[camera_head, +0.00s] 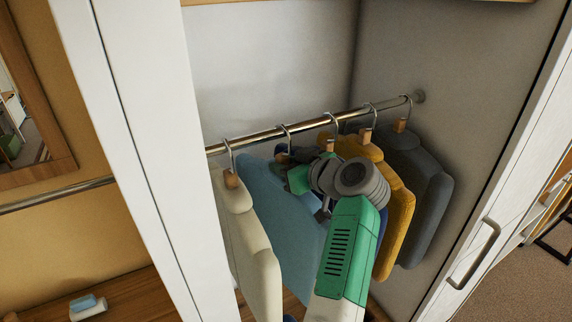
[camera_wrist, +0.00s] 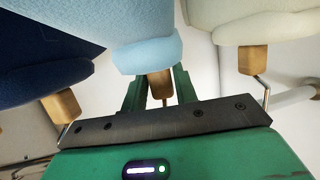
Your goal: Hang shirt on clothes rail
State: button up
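A light blue shirt (camera_head: 275,205) hangs on the clothes rail (camera_head: 262,136) in the head view, between a cream shirt and my arm. Its hook is over the rail. My gripper (camera_head: 294,168) is at the top of this shirt, partly hidden by my wrist. In the wrist view, my gripper's green fingers (camera_wrist: 159,88) flank the wooden hanger neck (camera_wrist: 160,84) of the light blue shirt (camera_wrist: 148,52), with no clear gap on either side. They look closed on it. The fingertips are hidden behind the shirt's top edge.
A cream shirt (camera_head: 248,240) hangs to the left. A dark blue shirt (camera_wrist: 45,48), a yellow shirt (camera_head: 402,205) and a grey shirt (camera_head: 425,190) hang to the right. White closet panels (camera_head: 140,130) bound the opening. Neighbouring hangers are close to my gripper.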

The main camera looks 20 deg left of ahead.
jog(key=o, duration=0.4)
jog(key=shift+c, duration=0.2)
jog(key=v, duration=0.7)
jog(key=shift+s+d+r+b, duration=0.15)
jog(key=shift+d+b, duration=0.2)
jog(key=s+d+r+m+t+h, duration=0.6)
jog(key=s+d+r+m+t, duration=0.1)
jog(key=d+r+t, duration=0.35)
jog(key=s+d+r+m+t+h, duration=0.2)
jog(key=s+r+t, duration=0.1)
jog(key=s, duration=0.3)
jog(key=s+d+r+m+t+h, duration=0.2)
jog(key=s+r, duration=0.2)
jog(key=s, duration=0.3)
jog(key=s+d+r+m+t+h, duration=0.1)
jog(key=s+d+r+t+h, duration=0.2)
jog(key=s, duration=0.3)
notch_tip(320, 180, up, 18)
jog(key=p, duration=1.7)
jog(key=shift+s+m, duration=0.35)
jog(key=shift+m, duration=0.05)
